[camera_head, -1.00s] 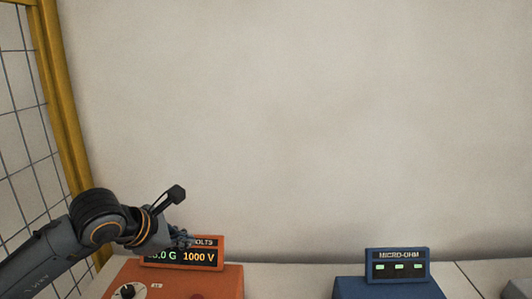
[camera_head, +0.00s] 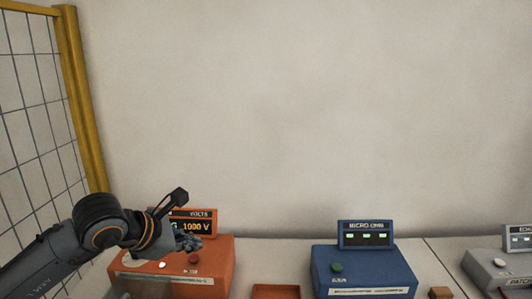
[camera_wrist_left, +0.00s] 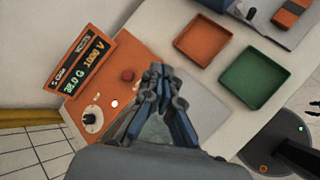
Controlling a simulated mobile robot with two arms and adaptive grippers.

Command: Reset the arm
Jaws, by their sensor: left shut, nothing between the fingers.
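My left arm comes in from the left in the head view, and its gripper (camera_head: 188,240) is over the orange tester box (camera_head: 222,262). In the left wrist view the gripper (camera_wrist_left: 157,72) is shut with nothing between the fingers, above the orange box (camera_wrist_left: 134,50) and its grey front. The display (camera_head: 200,223) reads 1000 V and is partly hidden by my wrist. A red button (camera_wrist_left: 127,75) and a dial (camera_wrist_left: 92,119) show on the box. My right gripper is not in view.
A blue micro-ohm box (camera_head: 362,270) stands to the right, with a grey box (camera_head: 495,270) at the far right. An orange tray (camera_wrist_left: 203,40) and a green tray (camera_wrist_left: 254,78) lie beside the tester. A yellow-framed mesh fence (camera_head: 82,100) stands at left.

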